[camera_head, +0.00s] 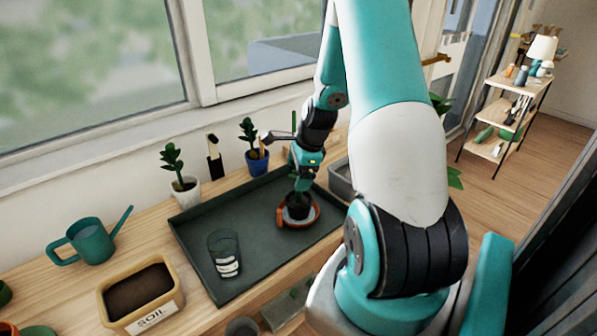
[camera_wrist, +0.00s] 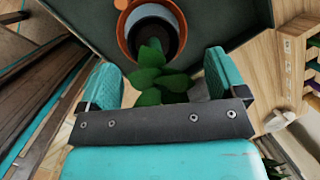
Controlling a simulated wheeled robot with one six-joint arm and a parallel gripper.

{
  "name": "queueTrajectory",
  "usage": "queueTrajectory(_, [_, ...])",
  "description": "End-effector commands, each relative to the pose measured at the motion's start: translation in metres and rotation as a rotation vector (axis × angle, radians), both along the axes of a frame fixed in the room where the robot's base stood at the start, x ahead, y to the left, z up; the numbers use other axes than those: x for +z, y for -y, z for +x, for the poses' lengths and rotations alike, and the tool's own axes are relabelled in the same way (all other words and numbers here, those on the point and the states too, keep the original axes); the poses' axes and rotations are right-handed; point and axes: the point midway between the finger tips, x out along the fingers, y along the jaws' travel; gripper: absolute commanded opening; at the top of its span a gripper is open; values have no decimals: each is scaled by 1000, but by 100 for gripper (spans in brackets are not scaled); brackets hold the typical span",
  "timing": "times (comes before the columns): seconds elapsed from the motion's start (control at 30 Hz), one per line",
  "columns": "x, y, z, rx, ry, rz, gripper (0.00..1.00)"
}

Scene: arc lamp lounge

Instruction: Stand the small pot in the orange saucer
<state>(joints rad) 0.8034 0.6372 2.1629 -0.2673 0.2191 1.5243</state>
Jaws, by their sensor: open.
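The small dark pot (camera_head: 297,207) holds a green plant and stands upright in the orange saucer (camera_head: 301,224), on the dark tray. In the wrist view, the orange saucer's rim (camera_wrist: 123,41) surrounds the pot (camera_wrist: 169,46). My gripper (camera_head: 301,184) is just above the pot in the head view. In the wrist view, its two fingers are spread wide, with the plant's green leaves between them. The fingers appear apart from the pot. The leaves and the gripper hide part of the pot and the saucer.
The dark tray (camera_head: 203,218) also holds a glass (camera_head: 225,256). A white pot (camera_head: 187,193) and a blue pot (camera_head: 257,163) with plants stand behind it. A teal watering can (camera_head: 92,243) and a soil box (camera_head: 141,292) are to the left. The tray's middle is clear.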

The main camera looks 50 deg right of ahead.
Motion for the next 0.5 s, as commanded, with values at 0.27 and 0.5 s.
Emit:
queueTrajectory(0.27, [44,6,-11,-2,5,-4,90])
queueTrajectory(0.5, [92,10,-25,-2,4,-4,90])
